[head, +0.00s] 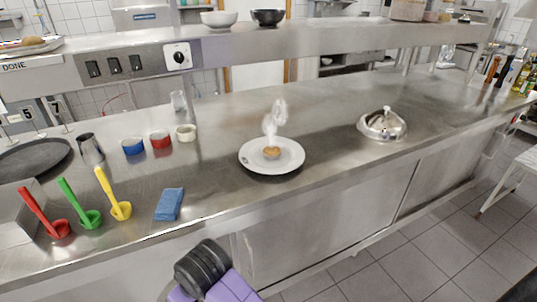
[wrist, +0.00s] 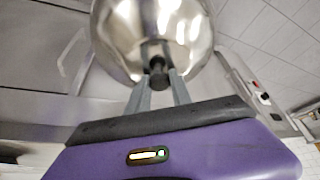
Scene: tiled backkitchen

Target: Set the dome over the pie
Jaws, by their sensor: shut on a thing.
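A small golden-brown pie (head: 271,152) sits on a white plate (head: 252,163) in the middle of the steel counter in the head view. White steam rises above it, and no dome covers it. In the wrist view my gripper (wrist: 158,82) is shut on the dark knob of a shiny steel dome (wrist: 150,30). The held dome fills the top of that view and its far side is hidden. My gripper and the held dome do not show in the head view. Another steel dome (head: 382,125) with a knob stands on the counter right of the plate.
A blue cloth (head: 169,204), red, green and yellow ladles (head: 120,209), several small bowls (head: 160,140) and a metal jug (head: 90,149) stand left of the plate. A raised shelf (head: 300,37) runs behind. The counter between plate and standing dome is clear.

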